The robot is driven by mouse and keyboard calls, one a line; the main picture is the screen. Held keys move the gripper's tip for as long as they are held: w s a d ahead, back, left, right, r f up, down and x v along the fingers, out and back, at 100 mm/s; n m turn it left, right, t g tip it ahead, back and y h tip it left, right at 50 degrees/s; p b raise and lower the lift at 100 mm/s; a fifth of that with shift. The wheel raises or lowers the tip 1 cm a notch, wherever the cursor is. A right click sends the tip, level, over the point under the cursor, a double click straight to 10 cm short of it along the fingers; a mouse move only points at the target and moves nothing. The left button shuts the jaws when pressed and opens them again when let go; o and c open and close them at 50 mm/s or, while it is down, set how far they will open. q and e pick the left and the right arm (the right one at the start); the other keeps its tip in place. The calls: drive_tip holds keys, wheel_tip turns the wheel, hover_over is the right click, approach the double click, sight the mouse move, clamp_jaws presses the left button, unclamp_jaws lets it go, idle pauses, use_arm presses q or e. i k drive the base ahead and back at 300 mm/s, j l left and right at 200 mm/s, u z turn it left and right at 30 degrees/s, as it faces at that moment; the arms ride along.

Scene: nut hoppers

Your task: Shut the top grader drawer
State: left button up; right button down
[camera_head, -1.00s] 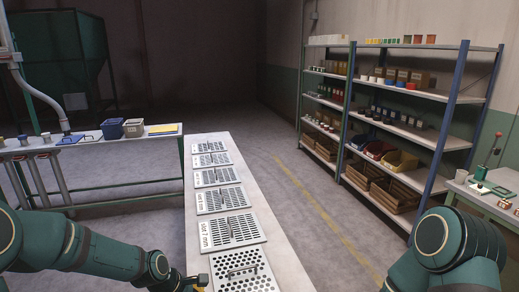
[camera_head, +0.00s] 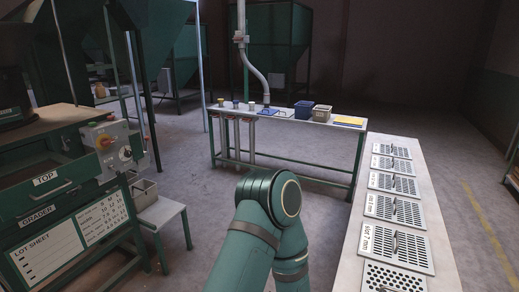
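The grader (camera_head: 72,137) stands at the left of the head view, green, with a brown surface on top. Its top drawer (camera_head: 22,200) has a green front with a white TOP label and a bar handle. The drawer front stands out from the body, with a dark gap behind its upper edge, so it appears pulled out. A GRADER label and a lot sheet are below it. One of my arms shows at the lower middle, apart from the drawer. Neither gripper is in view.
A workbench (camera_head: 300,130) stands behind. A long table (camera_head: 352,250) with slotted screens is at right. Floor between is clear.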

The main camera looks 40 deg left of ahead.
sight(31, 174)
drive_tip(key=u, duration=2.45)
